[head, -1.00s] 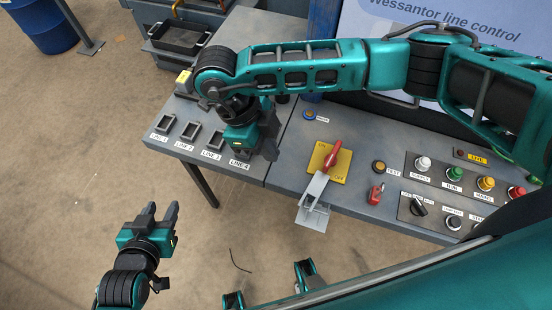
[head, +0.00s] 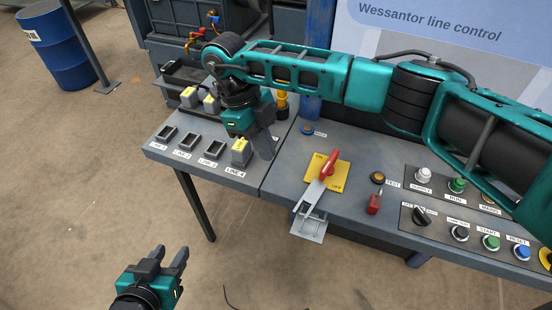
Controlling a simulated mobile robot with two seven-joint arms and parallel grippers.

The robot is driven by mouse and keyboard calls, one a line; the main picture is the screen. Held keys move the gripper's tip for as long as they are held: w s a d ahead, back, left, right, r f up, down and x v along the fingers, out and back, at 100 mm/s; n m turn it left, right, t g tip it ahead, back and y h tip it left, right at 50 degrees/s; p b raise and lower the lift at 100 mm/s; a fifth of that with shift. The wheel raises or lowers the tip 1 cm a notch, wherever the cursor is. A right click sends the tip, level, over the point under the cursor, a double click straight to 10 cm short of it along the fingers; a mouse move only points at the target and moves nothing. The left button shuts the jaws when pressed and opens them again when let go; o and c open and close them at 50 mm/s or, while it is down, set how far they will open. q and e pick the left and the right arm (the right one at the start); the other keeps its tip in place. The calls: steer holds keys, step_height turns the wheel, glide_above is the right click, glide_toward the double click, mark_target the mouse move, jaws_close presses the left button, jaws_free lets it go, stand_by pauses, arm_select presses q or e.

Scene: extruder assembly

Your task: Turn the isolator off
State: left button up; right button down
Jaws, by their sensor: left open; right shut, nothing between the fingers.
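The isolator is a yellow plate (head: 341,178) with a red handle (head: 329,164) on the grey panel table. ON is printed at the plate's upper left and OFF at its lower right. The handle slants from upper right to lower left. A grey hinged metal piece (head: 309,213) extends from the plate's lower left over the table's front edge. My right gripper (head: 268,150) is shut and empty, pointing down just right of the LINE 4 block, left of the isolator. My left gripper (head: 172,262) is open and empty, low over the floor in front of the table.
A yellow-topped block (head: 240,151) sits at LINE 4; the slots for LINE 1 to 3 look empty. Yellow-topped blocks (head: 189,97) stand behind. A red padlock (head: 374,203) and several buttons lie right of the isolator. My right arm spans above the panel.

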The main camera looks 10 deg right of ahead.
mark_target(320, 181)
steer(key=x, duration=0.8)
steer(key=shift+s+d+r, duration=0.1)
steer(key=shift+s+d, duration=0.85)
steer(key=shift+d, duration=0.05)
steer(key=shift+s+d, duration=0.3)
steer(key=shift+d, duration=0.05)
arm_select(q)
steer(key=shift+s+a+f, duration=0.1)
steer(key=shift+s+f, duration=0.1)
steer(key=shift+f, duration=0.05)
arm_select(e)
steer(key=shift+s, duration=0.1)
